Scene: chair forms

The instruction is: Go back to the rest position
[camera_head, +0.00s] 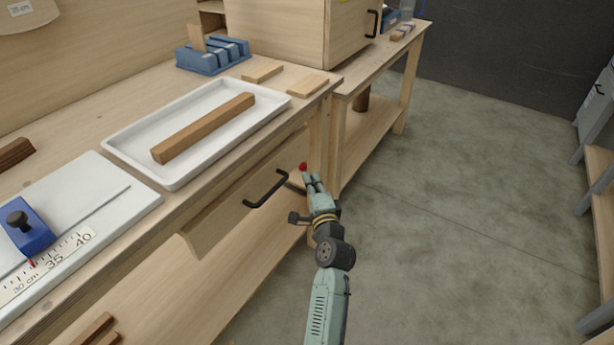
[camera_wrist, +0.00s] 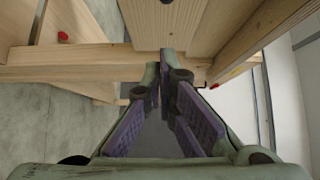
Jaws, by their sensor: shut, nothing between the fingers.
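My gripper (camera_head: 312,181) is at the end of my pale green arm, in front of the workbench and to the right of the drawer's black handle (camera_head: 265,189). It holds nothing. In the wrist view my gripper (camera_wrist: 165,75) shows its purple-padded fingers with the tips close together, pointing toward the wooden bench frame (camera_wrist: 60,74). A small red knob (camera_head: 303,167) shows just beyond the fingertips in the head view; I cannot tell whether they touch.
The bench carries a white tray (camera_head: 122,153) with a wooden bar (camera_head: 205,127), a blue rack (camera_head: 213,58), and a white measuring board (camera_head: 100,205) with a blue stop (camera_head: 27,228). The drawer (camera_head: 225,210) stands partly out. Grey floor (camera_head: 460,190) lies open to the right.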

